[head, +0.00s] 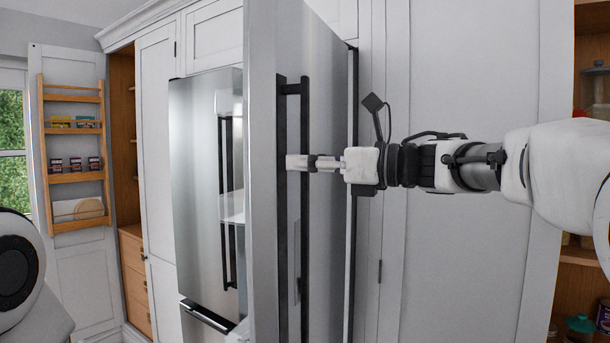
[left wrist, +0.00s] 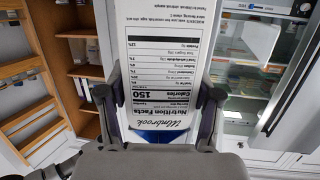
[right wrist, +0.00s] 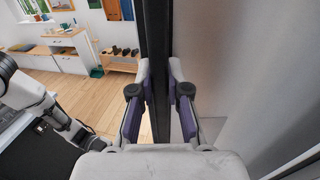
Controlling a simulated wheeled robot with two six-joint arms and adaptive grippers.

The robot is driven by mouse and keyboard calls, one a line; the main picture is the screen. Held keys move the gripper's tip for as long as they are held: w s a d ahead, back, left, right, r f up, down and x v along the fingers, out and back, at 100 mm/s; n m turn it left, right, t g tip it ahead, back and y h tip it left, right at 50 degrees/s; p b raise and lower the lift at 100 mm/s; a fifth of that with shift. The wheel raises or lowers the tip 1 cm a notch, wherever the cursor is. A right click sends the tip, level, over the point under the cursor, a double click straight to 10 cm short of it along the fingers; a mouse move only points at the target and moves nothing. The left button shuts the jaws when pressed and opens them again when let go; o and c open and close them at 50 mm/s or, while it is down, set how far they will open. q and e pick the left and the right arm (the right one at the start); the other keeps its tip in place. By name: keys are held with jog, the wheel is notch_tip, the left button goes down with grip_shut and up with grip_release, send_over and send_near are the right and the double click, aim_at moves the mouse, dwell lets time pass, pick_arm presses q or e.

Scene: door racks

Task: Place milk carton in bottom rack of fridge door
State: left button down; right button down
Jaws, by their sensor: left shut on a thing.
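The milk carton (left wrist: 160,75), white with a printed nutrition label and a blue end, is held in my left gripper (left wrist: 158,100), whose fingers press its two sides. Only part of my left arm shows in the head view. The steel fridge (head: 195,170) has its near door (head: 328,150) swung open toward me, seen nearly edge-on. My right gripper (head: 300,163) is at that door's black handle (head: 304,240). In the right wrist view its fingers (right wrist: 160,90) lie either side of the dark bar (right wrist: 157,40); how tightly is unclear. The door's bottom rack is hidden in the head view.
Lit fridge shelves (left wrist: 248,58) with food show in the left wrist view. A wooden rack (head: 75,176) hangs on an open cupboard door at the left. Wooden drawers (head: 134,270) stand beside it. Open shelves with jars (head: 590,285) are at the far right.

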jog(key=s+d+n+g+y+p, duration=0.1)
jog(key=d+n+g, duration=0.2)
jog(key=d, duration=0.7)
jog(key=shift+s+d+r+g, duration=0.15)
jog(key=shift+d+g, duration=0.2)
jog(key=shift+g, duration=0.45)
jog(key=c, duration=1.1)
grip_release()
jog(key=shift+d, duration=0.4)
jog(key=d, duration=0.8)
jog(key=s+d, duration=0.1)
jog(key=d, duration=0.3)
jog(key=shift+s+f, duration=0.1)
jog(key=shift+f, duration=0.1)
